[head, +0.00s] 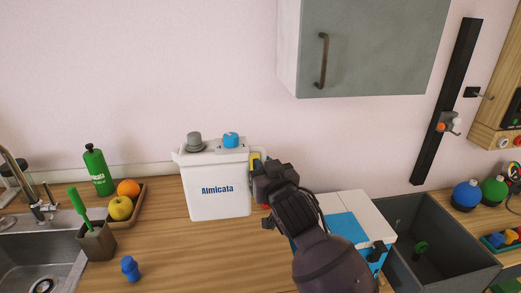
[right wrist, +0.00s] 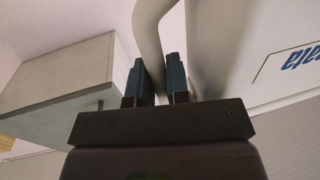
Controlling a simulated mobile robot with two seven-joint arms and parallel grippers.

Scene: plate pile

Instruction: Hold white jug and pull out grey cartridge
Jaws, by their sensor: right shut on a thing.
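The white jug (head: 216,191), with "Almicata" in dark blue letters on its front, stands upright on the wooden counter. The grey cartridge (head: 194,142) sits in its top at the left, beside a blue cap (head: 231,140). My right gripper (head: 260,168) is at the jug's right side. In the right wrist view its two fingers (right wrist: 158,82) are shut on the jug's pale curved handle (right wrist: 148,35), which runs down between them. In the head view the gripper hides most of that handle. My left gripper is not in view.
A green bottle (head: 97,172), a fruit tray (head: 138,200), a brush holder (head: 97,242) and a small blue object (head: 130,268) stand left of the jug, near the sink (head: 45,258). A blue-and-white box (head: 372,222) and grey bin (head: 450,258) are right. A cabinet (head: 372,45) hangs above.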

